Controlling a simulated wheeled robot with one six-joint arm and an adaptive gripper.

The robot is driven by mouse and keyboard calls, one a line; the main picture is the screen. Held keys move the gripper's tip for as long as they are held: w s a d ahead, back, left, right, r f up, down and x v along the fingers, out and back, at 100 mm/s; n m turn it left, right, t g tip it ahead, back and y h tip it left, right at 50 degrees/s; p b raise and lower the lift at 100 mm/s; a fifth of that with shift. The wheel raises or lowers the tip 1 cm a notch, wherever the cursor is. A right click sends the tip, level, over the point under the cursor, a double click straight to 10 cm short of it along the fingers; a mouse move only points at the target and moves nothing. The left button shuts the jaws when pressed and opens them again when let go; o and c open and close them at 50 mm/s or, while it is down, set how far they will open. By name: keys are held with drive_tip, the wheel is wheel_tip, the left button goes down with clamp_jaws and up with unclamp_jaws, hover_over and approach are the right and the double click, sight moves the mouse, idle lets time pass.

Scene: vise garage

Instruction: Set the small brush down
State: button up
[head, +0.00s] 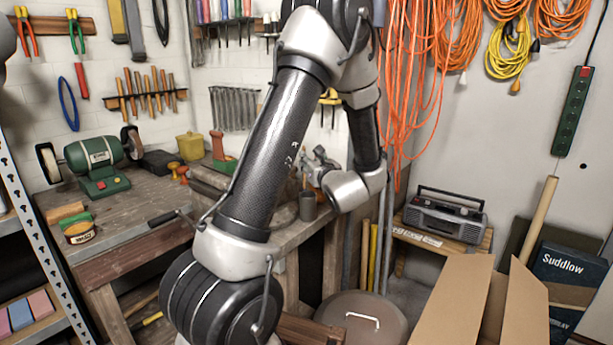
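My gripper (318,163) is small in the head view, above the right part of the wooden workbench (145,245), just above a dark grey cup (307,205). My own arm covers much of the bench around it. The fingers are too small and partly hidden to tell whether they are open or shut. A thin brownish thing shows between the gripper and the cup, but I cannot tell whether it is the small brush or whether it is held. I cannot make out the small brush anywhere else.
A radio (443,216) sits on a small shelf at right. An open cardboard box (455,300) is in front.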

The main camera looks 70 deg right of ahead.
hover_over(304, 176)
drive_tip(key=shift+w+d+f, duration=0.25)
drive_tip(key=shift+d, duration=0.2)
clamp_jaws()
